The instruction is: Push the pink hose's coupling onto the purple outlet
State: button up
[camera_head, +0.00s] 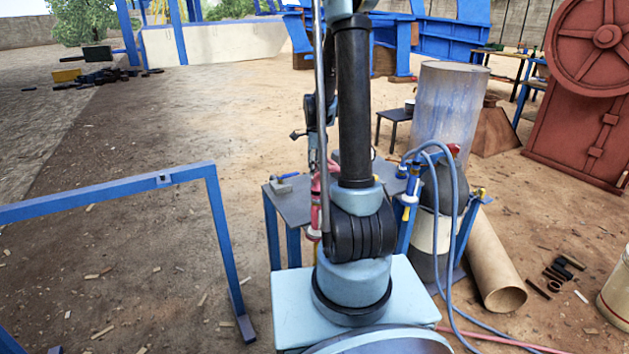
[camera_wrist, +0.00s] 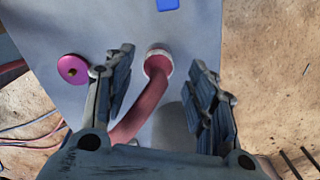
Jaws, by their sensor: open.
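In the wrist view my gripper (camera_wrist: 161,58) is open, with its two dark fingers apart. The pink hose (camera_wrist: 143,108) runs up between them and ends in a pale, ring-shaped coupling (camera_wrist: 158,60) near the fingertips. The fingers do not visibly squeeze it. A round magenta disc (camera_wrist: 73,68) with a small brassy centre lies left of the left finger; I cannot tell if it belongs to the purple outlet. In the head view part of the pink hose (camera_head: 325,195) shows beside my arm. My gripper is not clearly visible there.
A grey worktable (camera_head: 288,205) with blue legs stands behind my arm. Blue hoses (camera_head: 459,220) loop down on the right, near a cardboard-coloured tube (camera_head: 495,268). A blue frame (camera_head: 215,225) stands at left. Open dirt floor lies beyond it.

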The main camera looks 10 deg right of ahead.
aim_at(315, 177)
jog(key=shift+f, duration=2.2)
jog(key=shift+s, duration=0.1)
jog(key=c, duration=1)
